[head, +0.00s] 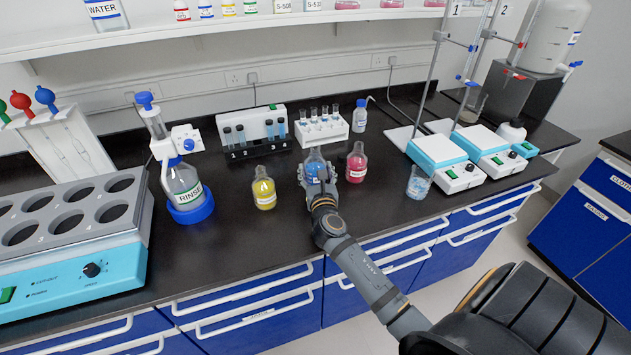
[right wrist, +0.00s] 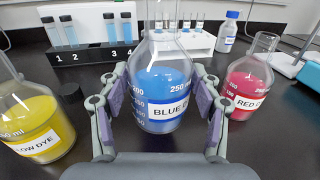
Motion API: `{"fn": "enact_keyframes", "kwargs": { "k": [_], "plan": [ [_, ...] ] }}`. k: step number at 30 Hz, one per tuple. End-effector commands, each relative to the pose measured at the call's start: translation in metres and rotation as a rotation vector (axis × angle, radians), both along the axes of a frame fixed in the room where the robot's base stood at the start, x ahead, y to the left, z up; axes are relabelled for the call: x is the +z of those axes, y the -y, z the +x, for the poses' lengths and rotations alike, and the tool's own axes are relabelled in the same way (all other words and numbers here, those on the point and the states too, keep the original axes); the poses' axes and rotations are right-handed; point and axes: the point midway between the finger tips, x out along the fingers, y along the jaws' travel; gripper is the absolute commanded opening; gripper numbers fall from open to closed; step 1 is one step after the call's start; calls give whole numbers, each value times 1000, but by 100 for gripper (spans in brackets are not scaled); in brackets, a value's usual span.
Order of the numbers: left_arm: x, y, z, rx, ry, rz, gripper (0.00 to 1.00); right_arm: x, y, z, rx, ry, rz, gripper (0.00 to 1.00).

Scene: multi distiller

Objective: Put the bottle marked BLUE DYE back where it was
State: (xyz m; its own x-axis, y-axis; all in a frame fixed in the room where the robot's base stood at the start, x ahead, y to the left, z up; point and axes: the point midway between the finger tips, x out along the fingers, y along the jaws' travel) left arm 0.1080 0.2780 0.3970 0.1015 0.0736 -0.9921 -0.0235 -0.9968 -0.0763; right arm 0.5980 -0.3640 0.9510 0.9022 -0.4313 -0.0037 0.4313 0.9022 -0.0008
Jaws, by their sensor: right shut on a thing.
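The bottle marked BLUE DYE (head: 315,168) is a clear flask with blue liquid, upright at the bench between the yellow and red flasks. In the right wrist view the blue dye bottle (right wrist: 162,85) stands between the purple pads of my right gripper (right wrist: 163,115), which is shut on its sides. In the head view my right gripper (head: 318,180) reaches it from the front. I cannot tell whether the bottle's base touches the bench. My left gripper is not in view.
A yellow dye flask (head: 264,190) stands to the left and a red dye flask (head: 356,163) close to the right. Behind are a tube rack (head: 250,148) and a white vial rack (head: 322,131). The front bench strip (head: 250,245) is clear.

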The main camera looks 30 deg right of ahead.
Motion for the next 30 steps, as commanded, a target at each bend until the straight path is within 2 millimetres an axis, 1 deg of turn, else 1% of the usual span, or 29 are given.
{"fn": "enact_keyframes", "kwargs": {
  "k": [2, 3, 6, 8, 16, 20, 21, 25, 30],
  "plan": [
    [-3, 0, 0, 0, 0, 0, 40, -3, 1, 4, 1, 3, 0, 12],
    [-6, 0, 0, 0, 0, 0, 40, -11, 3, 6, 0, 0, -1, 12],
    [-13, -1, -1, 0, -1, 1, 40, -29, 2, 5, 0, 0, 0, 12],
    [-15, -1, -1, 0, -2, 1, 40, -34, 2, 5, 1, 1, 0, 12],
    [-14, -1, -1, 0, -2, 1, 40, -34, 2, 5, 1, 3, -1, 12],
    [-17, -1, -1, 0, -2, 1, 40, -39, 2, 5, 1, 2, -1, 12],
    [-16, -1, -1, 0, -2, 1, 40, -39, 2, 5, 0, 0, 0, 68],
    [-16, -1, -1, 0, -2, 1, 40, -39, 2, 4, 0, 0, 0, 86],
    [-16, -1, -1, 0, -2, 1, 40, -39, 2, 4, 0, 0, 0, 87]
  ]
}}
